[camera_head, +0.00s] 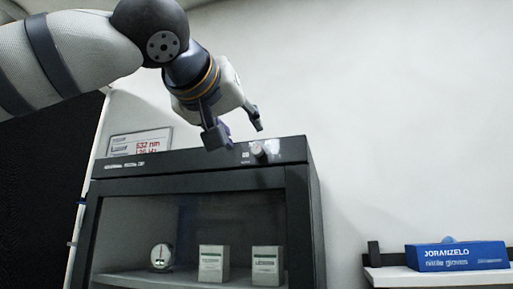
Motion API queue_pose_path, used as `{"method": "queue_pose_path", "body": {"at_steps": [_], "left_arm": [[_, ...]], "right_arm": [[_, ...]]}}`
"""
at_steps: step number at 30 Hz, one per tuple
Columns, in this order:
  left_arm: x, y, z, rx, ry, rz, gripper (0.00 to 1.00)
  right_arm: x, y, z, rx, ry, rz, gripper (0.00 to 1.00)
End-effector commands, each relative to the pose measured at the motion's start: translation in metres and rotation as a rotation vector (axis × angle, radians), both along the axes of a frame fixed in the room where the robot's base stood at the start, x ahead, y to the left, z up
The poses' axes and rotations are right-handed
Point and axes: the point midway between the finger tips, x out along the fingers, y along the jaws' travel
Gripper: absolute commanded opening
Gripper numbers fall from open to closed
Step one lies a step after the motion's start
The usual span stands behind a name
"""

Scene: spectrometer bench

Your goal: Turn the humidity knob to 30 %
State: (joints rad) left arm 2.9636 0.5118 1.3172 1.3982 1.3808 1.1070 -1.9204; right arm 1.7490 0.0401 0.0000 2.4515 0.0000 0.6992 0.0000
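The humidity knob (258,149) is a small light round knob on the top front strip of a dark cabinet (304,200), toward the strip's right end. A small light marking sits just left of it; I cannot read the setting. My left gripper (236,132) comes in from the upper left and points down. Its two dark fingers are spread with nothing between them. In the picture the right finger is just above the knob and the left finger is up and left of it. Contact with the knob is not evident. My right gripper is not in view.
Behind the cabinet's front window stand a round dial gauge (161,256) and two white boxes (214,263) (267,265). A sign with red text (140,143) is behind the cabinet's left top. A blue glove box (457,256) sits on a white shelf (390,277) at right.

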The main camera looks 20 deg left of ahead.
Motion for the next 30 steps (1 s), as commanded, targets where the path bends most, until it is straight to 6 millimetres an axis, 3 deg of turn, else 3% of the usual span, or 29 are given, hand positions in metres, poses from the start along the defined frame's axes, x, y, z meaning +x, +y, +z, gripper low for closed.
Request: {"method": "queue_pose_path", "body": {"at_steps": [3,9,20,26,30], "left_arm": [[0.035,-0.001,-0.003,0.001,0.006,0.006,0.39],[0.073,-0.003,-0.002,0.0,0.004,0.002,0.39],[0.085,-0.003,-0.002,0.001,0.002,0.001,0.39],[0.084,-0.003,-0.002,0.001,0.003,0.002,0.0],[0.084,-0.003,-0.002,0.001,0.003,0.002,0.0]], "right_arm": [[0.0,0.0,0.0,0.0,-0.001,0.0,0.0],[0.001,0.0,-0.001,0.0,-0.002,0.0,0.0],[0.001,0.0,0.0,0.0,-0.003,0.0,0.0],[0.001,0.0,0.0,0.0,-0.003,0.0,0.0],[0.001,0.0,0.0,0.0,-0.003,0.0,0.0]]}}
